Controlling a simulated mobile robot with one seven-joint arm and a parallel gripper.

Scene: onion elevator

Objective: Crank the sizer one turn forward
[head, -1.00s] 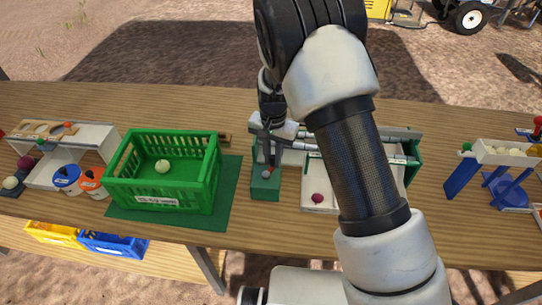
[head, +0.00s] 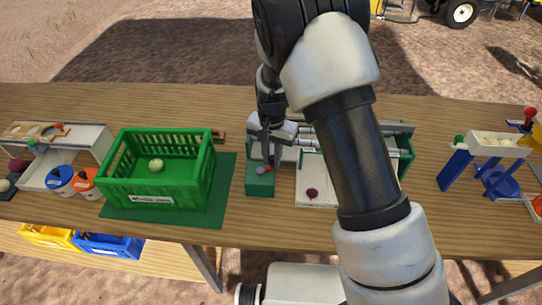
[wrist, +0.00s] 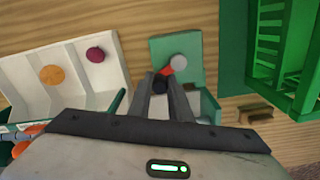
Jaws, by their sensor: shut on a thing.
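The sizer (head: 396,140), with long grey rollers and a green end panel, stands right of centre, partly hidden by my arm. Its green crank block (head: 260,188) is to its left and also shows in the wrist view (wrist: 193,46). A short red crank arm (wrist: 167,71) sits on the block by a round grey knob (wrist: 179,62). My gripper (wrist: 161,88) points down over the block and is shut on a dark crank handle (wrist: 159,86) at the red arm's near end. Its fingers also show in the head view (head: 270,158), where they partly hide the crank.
A green crate (head: 150,197) with a pale onion (head: 156,166) stands left of the block on a green mat (head: 222,200). A white tray (head: 303,190) with a purple onion (head: 312,194) lies right. A blue-legged stand (head: 455,170) is farther right.

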